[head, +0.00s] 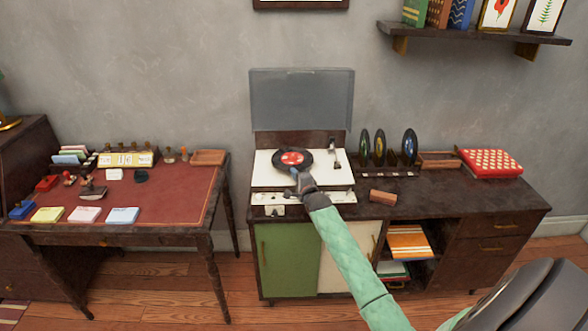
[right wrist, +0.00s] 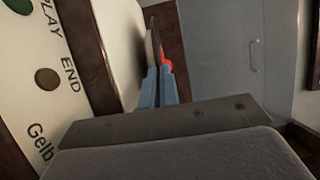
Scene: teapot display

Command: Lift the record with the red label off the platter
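The black record with the red label (head: 292,159) is on the platter of the cream record player (head: 262,180), under a raised lid. My right gripper (head: 296,172) reaches its near rim from the front. In the right wrist view the record (right wrist: 156,42) shows nearly edge-on, its red label to the right and the pale platter close on its left. The fingers of my right gripper (right wrist: 158,76) lie close together with the rim between them, and look shut on it. Whether the record is clear of the platter cannot be told. My left gripper is out of view.
The raised grey lid (head: 301,98) stands behind the platter. Several upright records in a rack (head: 388,174) stand close on the right. A brown block (head: 383,197) lies in front of them. A red patterned box (head: 490,163) is farther right. The desk (head: 170,185) is left.

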